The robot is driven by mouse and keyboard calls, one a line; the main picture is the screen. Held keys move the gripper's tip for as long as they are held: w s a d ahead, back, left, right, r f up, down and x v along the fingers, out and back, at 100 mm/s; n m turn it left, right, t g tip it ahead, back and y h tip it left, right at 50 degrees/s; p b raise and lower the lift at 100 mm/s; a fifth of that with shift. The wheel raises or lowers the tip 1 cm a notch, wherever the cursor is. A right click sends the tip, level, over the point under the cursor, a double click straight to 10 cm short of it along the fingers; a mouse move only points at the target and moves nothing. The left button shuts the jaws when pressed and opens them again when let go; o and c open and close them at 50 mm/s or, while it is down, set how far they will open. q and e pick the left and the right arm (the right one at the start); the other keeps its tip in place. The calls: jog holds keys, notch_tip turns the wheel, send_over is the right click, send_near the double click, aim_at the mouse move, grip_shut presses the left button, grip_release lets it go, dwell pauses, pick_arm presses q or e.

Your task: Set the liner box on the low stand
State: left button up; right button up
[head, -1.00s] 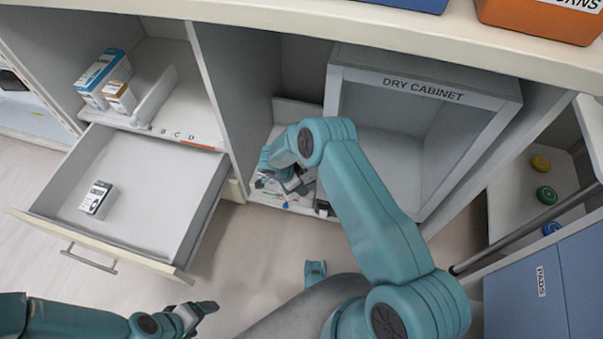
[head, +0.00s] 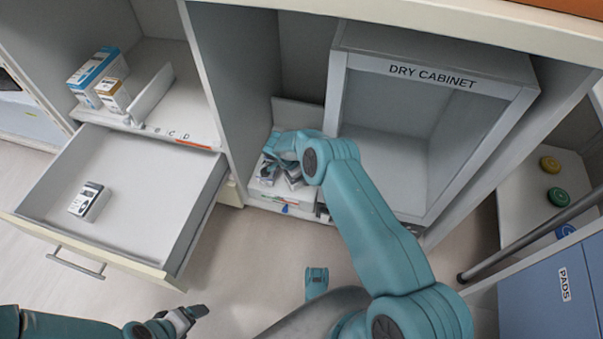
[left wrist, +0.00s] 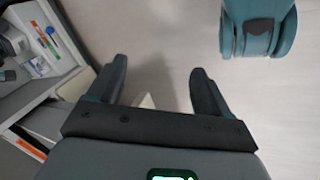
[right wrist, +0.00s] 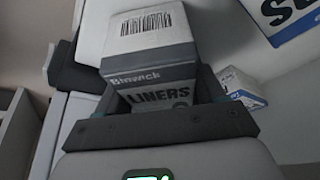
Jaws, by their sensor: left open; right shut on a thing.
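The liner box (right wrist: 152,62), grey and white with a barcode and the word LINERS, is between the fingers of my right gripper (right wrist: 155,100) in the right wrist view. My right gripper (head: 282,172) is shut on it inside the open middle bay in the head view, where the arm partly hides the box. A low white platform (head: 256,190) lies under the gripper in that bay; I take it as the low stand. I cannot tell whether the box touches it. My left gripper (left wrist: 155,88) is open and empty above the floor; it also shows in the head view (head: 198,314).
The dry cabinet (head: 433,75) stands right of the bay, close to my right arm. An open drawer (head: 150,205) at left holds a small box (head: 90,201). Pens (head: 285,208) lie at the bay's front. White-and-blue boxes (right wrist: 243,87) show beside the liner box.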

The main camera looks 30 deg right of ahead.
jog(key=o, duration=1.2)
jog(key=shift+f, duration=0.1)
